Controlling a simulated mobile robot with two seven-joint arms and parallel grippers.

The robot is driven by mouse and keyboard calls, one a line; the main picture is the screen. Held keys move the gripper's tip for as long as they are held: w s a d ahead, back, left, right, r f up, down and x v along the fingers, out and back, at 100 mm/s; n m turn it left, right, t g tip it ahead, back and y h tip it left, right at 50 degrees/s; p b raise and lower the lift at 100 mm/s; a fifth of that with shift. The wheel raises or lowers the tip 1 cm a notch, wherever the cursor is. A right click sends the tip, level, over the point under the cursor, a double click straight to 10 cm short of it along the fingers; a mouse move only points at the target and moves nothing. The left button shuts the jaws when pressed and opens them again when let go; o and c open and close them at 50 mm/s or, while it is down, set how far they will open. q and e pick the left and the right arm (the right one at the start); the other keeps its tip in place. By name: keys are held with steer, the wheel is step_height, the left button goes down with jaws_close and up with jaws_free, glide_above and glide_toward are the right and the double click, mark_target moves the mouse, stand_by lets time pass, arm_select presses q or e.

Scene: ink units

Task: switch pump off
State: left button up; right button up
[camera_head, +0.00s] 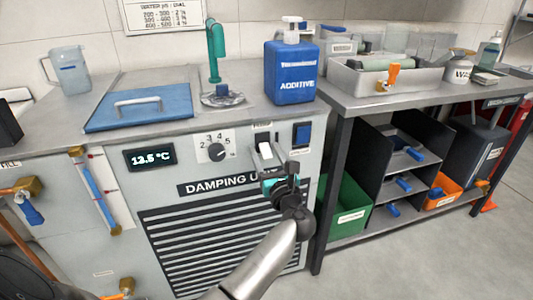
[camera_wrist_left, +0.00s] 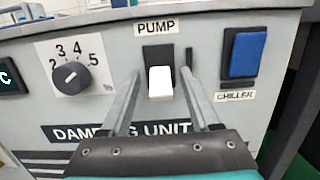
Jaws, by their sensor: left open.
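The pump switch (camera_head: 265,150) is a white rocker on the front panel of the damping unit (camera_head: 170,215). In the left wrist view the white rocker (camera_wrist_left: 160,83) sits low in a black plate, under the PUMP label (camera_wrist_left: 156,27). Whether it is on or off I cannot tell. My left gripper (camera_head: 278,166) is open in front of the panel, just below and right of the switch in the head view. In the left wrist view its fingers (camera_wrist_left: 161,78) stand either side of the rocker, with nothing between them. Contact is not visible. My right gripper is not in view.
A blue chiller switch (camera_head: 302,134) is close on the right, also in the left wrist view (camera_wrist_left: 247,54). A dial (camera_head: 216,152) and a temperature display (camera_head: 150,157) are left. A blue additive bottle (camera_head: 290,75) stands on the top above.

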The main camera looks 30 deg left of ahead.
arm_select(q)
steer(key=shift+s+d+f, duration=0.1)
steer(key=shift+s+d, duration=0.25)
steer(key=shift+d, duration=0.1)
steer(key=p+v, duration=0.3)
steer(key=v, duration=1.1)
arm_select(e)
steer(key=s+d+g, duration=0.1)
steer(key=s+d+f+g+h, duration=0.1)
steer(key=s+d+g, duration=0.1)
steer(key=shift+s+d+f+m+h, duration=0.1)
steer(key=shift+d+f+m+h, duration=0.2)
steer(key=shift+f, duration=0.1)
arm_select(q)
steer(key=shift+s, duration=0.1)
